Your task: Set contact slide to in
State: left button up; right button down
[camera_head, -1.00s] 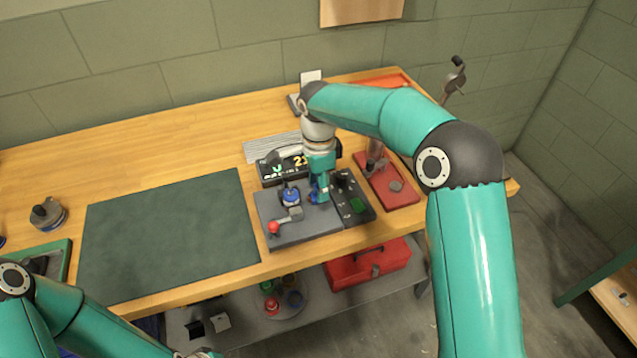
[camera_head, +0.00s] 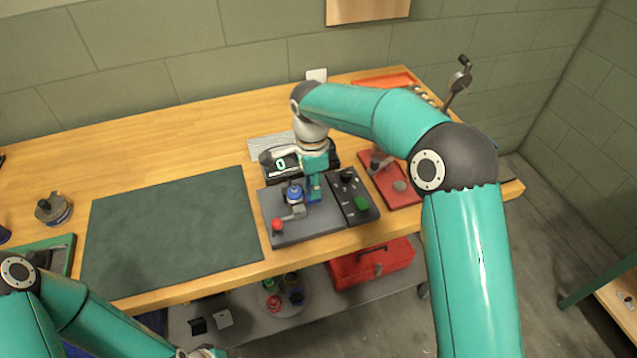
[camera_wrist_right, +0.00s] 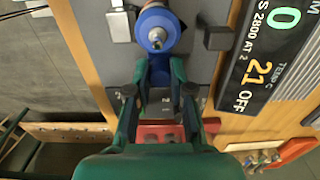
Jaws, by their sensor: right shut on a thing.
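A dark grey unit (camera_head: 279,238) stands on the bench, with a blue round fitting with a silver top (camera_head: 295,194), a pale grey block (camera_head: 299,212) and a red-balled lever (camera_head: 278,225). My right gripper (camera_head: 314,196) reaches down just right of the blue fitting. In the right wrist view, my right gripper (camera_wrist_right: 158,75) is shut close beside the blue fitting (camera_wrist_right: 157,28). What it grips is mostly hidden between the fingertips. I cannot tell for sure which part is the contact slide.
A black panel with a green button (camera_head: 361,203) adjoins the unit on the right. A display (camera_wrist_right: 270,60) stands behind, partly covered by my wrist. A red stand (camera_head: 400,196) is further right. The dark green mat (camera_head: 165,230) at left is clear.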

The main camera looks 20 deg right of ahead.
jog(key=c, duration=1.1)
grip_release()
jog(key=shift+a, duration=0.3)
jog(key=shift+o, duration=0.4)
jog(key=shift+d, duration=0.1)
notch_tip(320, 180, up, 12)
